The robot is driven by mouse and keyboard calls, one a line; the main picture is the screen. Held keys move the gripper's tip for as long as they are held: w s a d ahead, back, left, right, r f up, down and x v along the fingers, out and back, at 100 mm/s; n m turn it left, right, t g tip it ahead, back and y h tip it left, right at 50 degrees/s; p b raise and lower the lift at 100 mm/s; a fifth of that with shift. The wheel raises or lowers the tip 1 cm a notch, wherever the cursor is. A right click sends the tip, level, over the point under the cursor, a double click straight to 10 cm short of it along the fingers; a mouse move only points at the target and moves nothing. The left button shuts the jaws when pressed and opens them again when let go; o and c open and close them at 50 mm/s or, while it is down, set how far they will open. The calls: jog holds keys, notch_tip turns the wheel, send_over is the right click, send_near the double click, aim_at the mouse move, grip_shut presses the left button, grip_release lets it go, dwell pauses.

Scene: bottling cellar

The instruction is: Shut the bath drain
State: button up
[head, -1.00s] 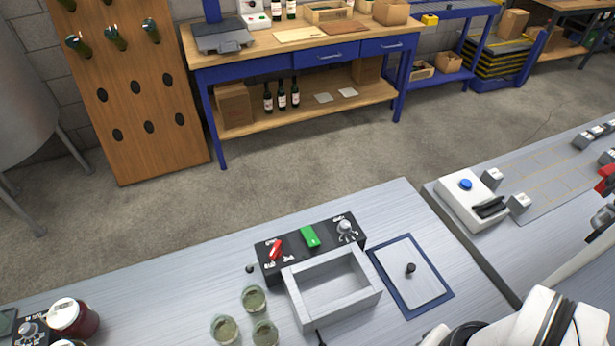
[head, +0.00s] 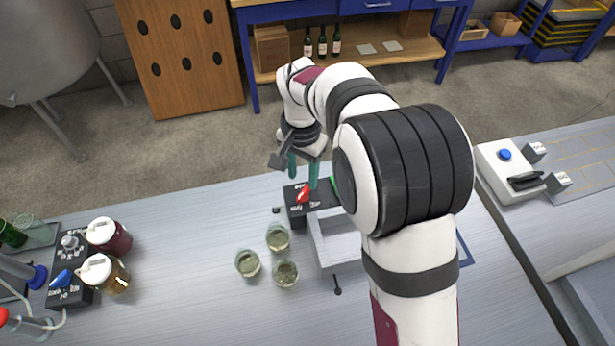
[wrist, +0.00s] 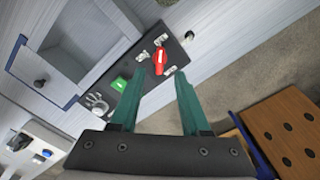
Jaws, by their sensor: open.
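The grey open-topped bath (head: 326,238) stands on the metal bench, partly hidden by my arm in the head view. It also shows in the wrist view (wrist: 85,35). A black control panel (head: 297,213) runs along its far side. On the panel are a red lever (head: 303,196), a green switch (wrist: 119,85) and a silver knob (wrist: 96,104). My gripper (head: 302,175) is open and empty, with teal fingers above the red lever's end of the panel. In the wrist view the red lever (wrist: 160,61) shows between and beyond the fingertips. A small black-knobbed lever (head: 337,287) sticks out from the bath's near side.
Several glasses (head: 278,238) stand close left of the bath. Jars (head: 108,236) and another control box (head: 70,287) are at far left. A lid with a black knob (wrist: 38,82) lies beside the bath. A white device (head: 503,171) is at right. Bench space at front left is clear.

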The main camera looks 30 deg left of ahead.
aim_at(303, 192)
notch_tip(303, 192, down, 6)
jog(key=shift+r, duration=0.25)
grip_shut()
